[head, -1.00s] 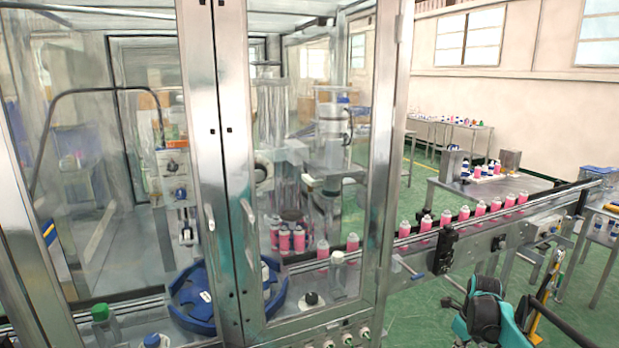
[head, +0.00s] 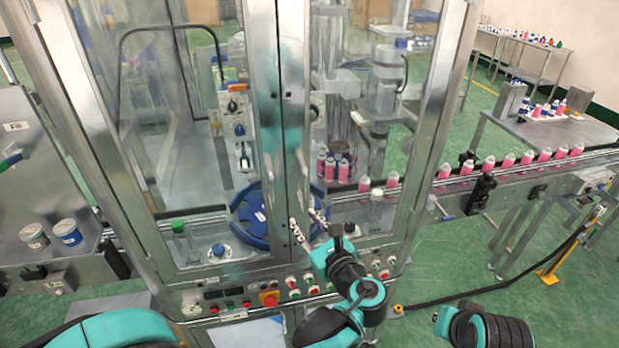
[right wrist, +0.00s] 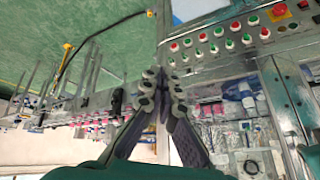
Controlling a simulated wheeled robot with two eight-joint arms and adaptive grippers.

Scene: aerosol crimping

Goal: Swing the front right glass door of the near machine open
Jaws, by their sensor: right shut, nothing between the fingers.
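The front right glass door (head: 352,105) of the near machine hangs in a metal frame and looks closed beside the left glass door (head: 180,120). My left gripper (head: 307,222) is in front of the lower part of the upright frames where the doors meet. Its two fingers are apart, with nothing visible gripped. I cannot make out the door handle; the fingers may cover it. I cannot tell whether they touch the frame. My right gripper (right wrist: 163,78) is shut and empty in the right wrist view, away from the machine; the door looks upside down there.
Below the doors is a control panel (head: 270,300) with several buttons. A conveyor (head: 520,165) with pink bottles runs out to the right. A yellow stand (head: 553,268) and a black cable are on the green floor at right. Blue-and-white cans stand at far left.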

